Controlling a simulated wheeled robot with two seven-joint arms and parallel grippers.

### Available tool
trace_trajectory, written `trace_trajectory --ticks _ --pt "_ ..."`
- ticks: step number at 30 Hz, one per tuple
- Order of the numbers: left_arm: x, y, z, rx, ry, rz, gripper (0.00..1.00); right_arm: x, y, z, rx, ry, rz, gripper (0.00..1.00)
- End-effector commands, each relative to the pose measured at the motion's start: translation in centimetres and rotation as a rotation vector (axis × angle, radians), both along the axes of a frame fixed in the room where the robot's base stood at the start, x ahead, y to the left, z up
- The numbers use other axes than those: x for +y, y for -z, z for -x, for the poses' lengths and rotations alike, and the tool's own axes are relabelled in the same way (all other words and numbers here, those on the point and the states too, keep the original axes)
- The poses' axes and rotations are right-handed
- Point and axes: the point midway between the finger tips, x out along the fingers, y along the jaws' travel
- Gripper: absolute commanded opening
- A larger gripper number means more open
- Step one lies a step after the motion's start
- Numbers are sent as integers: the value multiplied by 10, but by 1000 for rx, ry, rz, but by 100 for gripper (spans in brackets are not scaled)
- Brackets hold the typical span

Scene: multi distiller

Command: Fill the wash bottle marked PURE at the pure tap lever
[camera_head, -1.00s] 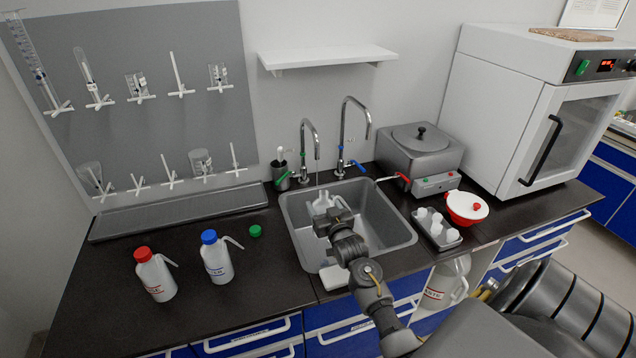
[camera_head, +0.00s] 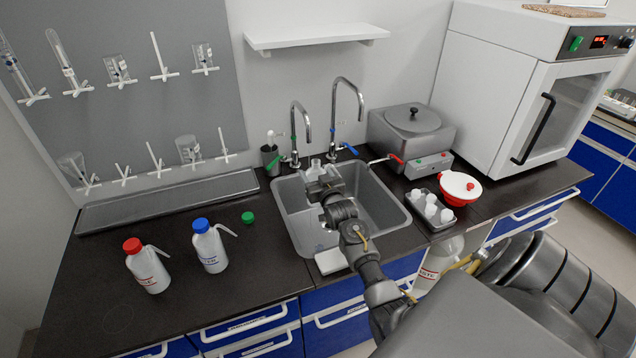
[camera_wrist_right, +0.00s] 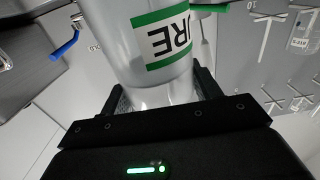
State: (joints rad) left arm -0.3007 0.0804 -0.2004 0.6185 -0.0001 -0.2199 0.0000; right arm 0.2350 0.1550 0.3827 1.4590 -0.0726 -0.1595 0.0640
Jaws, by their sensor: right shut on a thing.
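My right gripper (camera_head: 318,186) is shut on the clear wash bottle (camera_head: 315,167) and holds it at the back of the sink (camera_head: 378,210), below the spout of the green-marked tap (camera_head: 295,135). In the right wrist view, the bottle (camera_wrist_right: 150,75) stands between the fingers (camera_wrist_right: 163,92), its green-banded label partly reading "URE". The green lever (camera_head: 272,163) is beside the tap base. Its cap cannot be made out. A green cap (camera_head: 248,217) lies on the counter. I cannot tell whether water runs. My left gripper is not in view.
A blue-lever tap (camera_head: 350,110) stands right of the green one. Red-capped (camera_head: 147,268) and blue-capped (camera_head: 210,247) bottles stand on the left counter. The distiller (camera_head: 410,135), a small tray (camera_head: 432,212) and a red-and-white bowl (camera_head: 460,188) are right of the sink.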

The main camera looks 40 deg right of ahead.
Motion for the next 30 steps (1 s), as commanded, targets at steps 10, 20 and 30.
trace_trajectory --ticks 10,20,30 --pt "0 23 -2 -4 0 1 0 -9 1 -26 -3 0 1 43" --pt "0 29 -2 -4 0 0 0 -12 -1 -35 -3 -1 2 43" --pt "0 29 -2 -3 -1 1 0 -12 -2 -36 -3 -1 1 43"
